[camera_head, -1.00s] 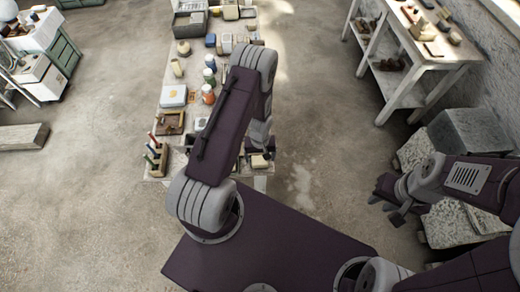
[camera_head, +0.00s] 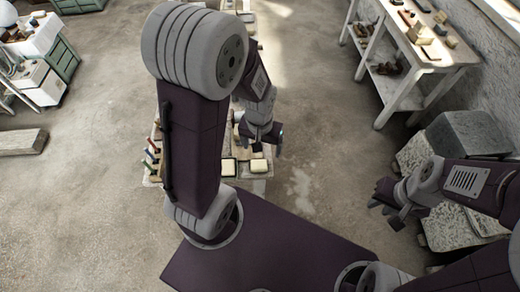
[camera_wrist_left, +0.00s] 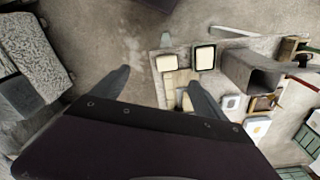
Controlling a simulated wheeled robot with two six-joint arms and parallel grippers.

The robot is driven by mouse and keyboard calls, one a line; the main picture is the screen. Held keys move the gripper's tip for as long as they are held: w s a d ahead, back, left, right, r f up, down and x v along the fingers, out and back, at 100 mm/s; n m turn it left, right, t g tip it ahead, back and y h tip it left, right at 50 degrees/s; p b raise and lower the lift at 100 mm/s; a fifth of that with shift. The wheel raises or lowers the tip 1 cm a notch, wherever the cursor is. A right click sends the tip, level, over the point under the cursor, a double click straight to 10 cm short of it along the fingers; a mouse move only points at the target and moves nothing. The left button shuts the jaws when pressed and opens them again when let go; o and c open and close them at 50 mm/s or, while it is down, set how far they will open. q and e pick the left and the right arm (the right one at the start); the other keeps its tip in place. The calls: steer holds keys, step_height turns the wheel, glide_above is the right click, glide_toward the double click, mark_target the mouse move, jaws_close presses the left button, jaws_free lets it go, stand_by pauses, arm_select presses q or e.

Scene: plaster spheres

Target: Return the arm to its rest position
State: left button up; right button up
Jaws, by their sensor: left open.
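My left arm stands folded upward in the head view, its big grey joint near the top. My left gripper (camera_head: 262,136) hangs over the near end of the long work table, and the arm hides much of that table. In the left wrist view the left gripper (camera_wrist_left: 159,78) has its two dark fingers wide apart with nothing between them. My right gripper (camera_head: 386,207) is at the right side of the head view, its fingers apart and empty, close to the stone blocks.
A grey box (camera_wrist_left: 250,72) stands on the table. Rough stone blocks (camera_head: 470,135) and a white shelf bench (camera_head: 415,60) are at right. Open floor lies left.

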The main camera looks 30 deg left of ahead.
arm_select(q)
steer(key=s+d+r+m, duration=0.1)
steer(key=s+r+m, duration=0.1)
steer(key=s+r, duration=0.15)
step_height(320, 180, down, 7)
steer(key=b, duration=0.6)
steer(key=shift+b, duration=0.3)
arm_select(e)
step_height(320, 180, down, 6)
steer(key=shift+f, duration=0.25)
steer(key=shift+s, duration=0.1)
